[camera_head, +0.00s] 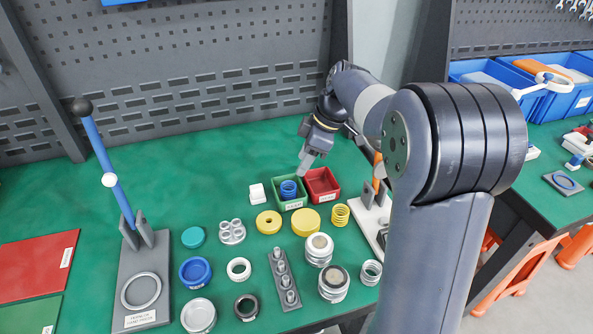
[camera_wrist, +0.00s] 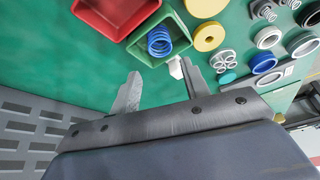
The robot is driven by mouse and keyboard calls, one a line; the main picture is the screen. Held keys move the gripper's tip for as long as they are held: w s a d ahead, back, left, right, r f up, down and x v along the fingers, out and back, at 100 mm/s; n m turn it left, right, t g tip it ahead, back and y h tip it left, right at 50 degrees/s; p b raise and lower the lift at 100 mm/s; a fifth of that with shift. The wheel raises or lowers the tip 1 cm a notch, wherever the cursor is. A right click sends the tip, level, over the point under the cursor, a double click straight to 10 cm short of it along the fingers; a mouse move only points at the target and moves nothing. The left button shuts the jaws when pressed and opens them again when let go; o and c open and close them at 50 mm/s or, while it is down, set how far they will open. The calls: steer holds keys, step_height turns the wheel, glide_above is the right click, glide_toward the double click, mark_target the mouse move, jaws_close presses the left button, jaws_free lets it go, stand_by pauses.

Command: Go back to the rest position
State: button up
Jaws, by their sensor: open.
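My gripper (camera_head: 309,160) hangs over the back of the green bench, just above and behind the small green and red bins. In the wrist view its two fingers (camera_wrist: 160,92) are spread apart with nothing between them. The green bin (camera_wrist: 183,20) holds a blue spring (camera_wrist: 159,42), which also shows in the head view (camera_head: 288,189). The red bin (camera_head: 335,196) stands to the right of the green bin and looks empty. A white block (camera_head: 257,194) sits left of the green bin.
Yellow discs (camera_head: 306,222), rings, springs and a grey pin rack (camera_head: 285,280) lie in front of the bins. A hand press with a blue lever (camera_head: 105,160) stands at the left. A perforated panel (camera_head: 190,60) rises behind. The back left of the bench is clear.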

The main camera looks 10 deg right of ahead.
mark_target(288, 184)
steer(key=shift+v, duration=0.75)
steer(key=b+x, duration=0.1)
steer(key=x, duration=1.1)
steer(key=shift+d+f, duration=0.1)
steer(key=shift+w+r, duration=0.1)
steer(key=shift+r, duration=2.15)
